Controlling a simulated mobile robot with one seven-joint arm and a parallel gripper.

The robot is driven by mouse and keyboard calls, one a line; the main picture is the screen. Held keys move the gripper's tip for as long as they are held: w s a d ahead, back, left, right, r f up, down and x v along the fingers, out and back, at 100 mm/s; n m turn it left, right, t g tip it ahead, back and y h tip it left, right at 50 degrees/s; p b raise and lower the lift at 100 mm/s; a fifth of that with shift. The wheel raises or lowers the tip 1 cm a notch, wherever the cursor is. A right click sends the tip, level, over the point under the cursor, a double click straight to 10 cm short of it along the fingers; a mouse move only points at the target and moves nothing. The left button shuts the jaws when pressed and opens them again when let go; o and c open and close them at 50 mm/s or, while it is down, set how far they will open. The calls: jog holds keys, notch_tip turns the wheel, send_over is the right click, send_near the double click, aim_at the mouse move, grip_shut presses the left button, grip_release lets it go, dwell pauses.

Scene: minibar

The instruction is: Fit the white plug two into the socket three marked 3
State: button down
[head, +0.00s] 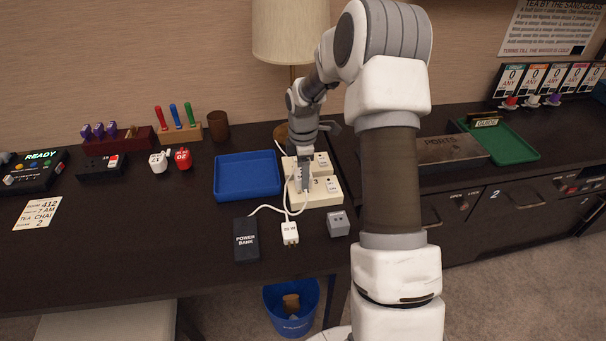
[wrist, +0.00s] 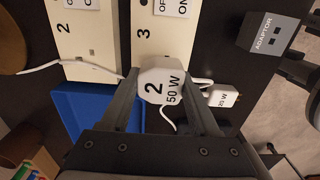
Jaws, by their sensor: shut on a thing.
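My gripper (wrist: 168,100) is shut on the white plug two (wrist: 155,86), which is marked 2 and 50 W in the wrist view. The plug is between the fingertips at the near edge of socket three (wrist: 164,45), a cream block marked 3 with a switch. The plug covers part of that block, and I cannot tell whether its pins touch the socket holes. In the head view, my gripper (head: 304,184) is over the socket blocks (head: 325,190) and hides most of the plug. Socket two (wrist: 90,40) lies beside socket three, with a white cable across it.
A blue tray (head: 247,176) lies left of the sockets. A black power bank (head: 246,240), a white 20 W plug (head: 290,233) and a grey adaptor (head: 338,223) lie in front. A lamp (head: 290,30) stands behind. The counter's front left is mostly clear.

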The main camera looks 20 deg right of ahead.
jog(key=shift+f+b, duration=0.6)
jog(key=shift+f, duration=0.7)
jog(key=shift+c, duration=0.2)
grip_release()
jog(key=shift+r, duration=0.1)
notch_tip(320, 180, up, 17)
jog(key=p, duration=0.3)
jog(key=shift+r, duration=0.1)
